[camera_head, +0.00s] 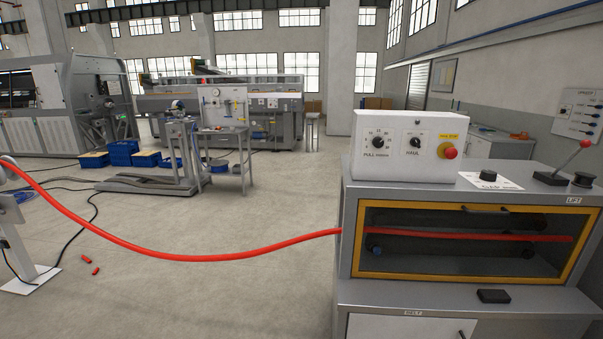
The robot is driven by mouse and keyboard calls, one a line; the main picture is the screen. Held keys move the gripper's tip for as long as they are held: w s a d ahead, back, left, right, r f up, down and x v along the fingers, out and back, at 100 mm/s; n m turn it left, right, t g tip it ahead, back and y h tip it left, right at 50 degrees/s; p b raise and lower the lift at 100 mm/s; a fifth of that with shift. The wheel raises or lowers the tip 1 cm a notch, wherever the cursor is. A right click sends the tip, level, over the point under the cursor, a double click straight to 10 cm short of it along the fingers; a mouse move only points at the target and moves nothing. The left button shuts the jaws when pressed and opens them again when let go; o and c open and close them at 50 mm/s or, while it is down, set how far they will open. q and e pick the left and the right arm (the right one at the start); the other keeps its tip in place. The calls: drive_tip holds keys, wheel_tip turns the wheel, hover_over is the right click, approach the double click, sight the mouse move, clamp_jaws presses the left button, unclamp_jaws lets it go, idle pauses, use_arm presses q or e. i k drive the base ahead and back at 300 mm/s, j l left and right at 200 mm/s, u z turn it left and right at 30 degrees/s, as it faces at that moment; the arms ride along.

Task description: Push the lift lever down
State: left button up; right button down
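The lift lever (569,161) stands on top of the grey machine at the right, beside the LIFT label. It has a red ball knob and a thin metal shaft that rises from a black base, tilted up to the right. Neither of my grippers is in the head view, so where they are relative to the lever cannot be seen.
The grey machine (440,291) has a yellow-framed window with a red conduit (200,258) running in from the left. A white control box (408,146) with a red stop button (447,150) stands left of the lever. A black knob (583,179) sits close to its right. Open floor lies left.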

sight(585, 143)
drive_tip(key=z, duration=1.7)
